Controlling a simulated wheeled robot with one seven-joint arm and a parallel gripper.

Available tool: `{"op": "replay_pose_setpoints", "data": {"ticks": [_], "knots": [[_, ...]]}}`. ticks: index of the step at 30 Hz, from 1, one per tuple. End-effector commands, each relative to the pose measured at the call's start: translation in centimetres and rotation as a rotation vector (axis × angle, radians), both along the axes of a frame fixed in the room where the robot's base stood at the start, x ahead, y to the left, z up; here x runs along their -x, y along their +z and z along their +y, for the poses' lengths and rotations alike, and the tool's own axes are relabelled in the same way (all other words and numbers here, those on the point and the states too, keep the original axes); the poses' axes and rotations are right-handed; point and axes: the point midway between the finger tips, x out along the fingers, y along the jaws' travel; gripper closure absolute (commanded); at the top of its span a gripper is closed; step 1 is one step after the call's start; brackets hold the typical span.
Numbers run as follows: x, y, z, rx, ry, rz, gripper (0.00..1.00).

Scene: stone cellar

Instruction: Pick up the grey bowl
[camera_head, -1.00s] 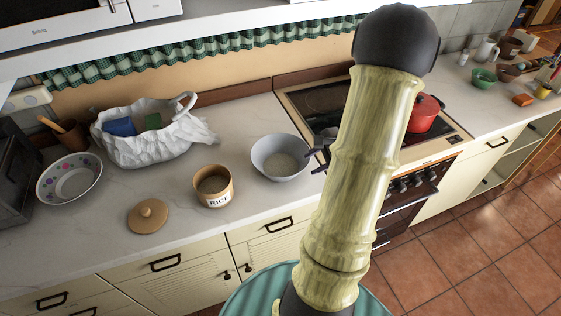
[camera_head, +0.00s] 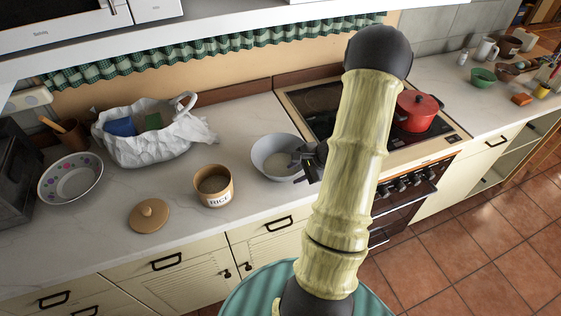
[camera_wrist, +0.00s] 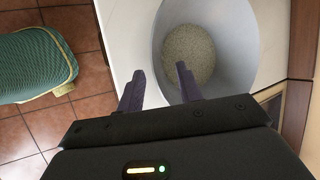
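The grey bowl (camera_head: 268,150) stands on the pale counter, left of the stove, with whitish grains like rice in its bottom. My gripper (camera_head: 311,160) is at the bowl's right rim in the head view, partly hidden behind my arm. I cannot tell whether either finger touches the bowl.
A rice canister (camera_head: 213,190) stands left of the bowl, with its wooden lid (camera_head: 149,216) farther left. A white bag (camera_head: 150,150) and a patterned bowl (camera_head: 50,192) are beyond. A red pot (camera_head: 416,108) sits on the stove (camera_head: 440,148) to the right.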

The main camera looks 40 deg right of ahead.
Motion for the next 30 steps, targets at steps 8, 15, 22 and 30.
{"op": "replay_pose_setpoints", "data": {"ticks": [8, 15, 22, 30], "knots": [[-1.6, -2.6, 1.0, -0.004, 0.001, 0.002, 0.64], [-2.4, -3.8, 1.4, 0.000, 0.001, 0.000, 0.64], [-2.4, -3.8, 1.4, 0.000, 0.001, 0.000, 0.64], [-2.3, -3.8, 1.3, -0.001, 0.000, 0.000, 0.72]]}}
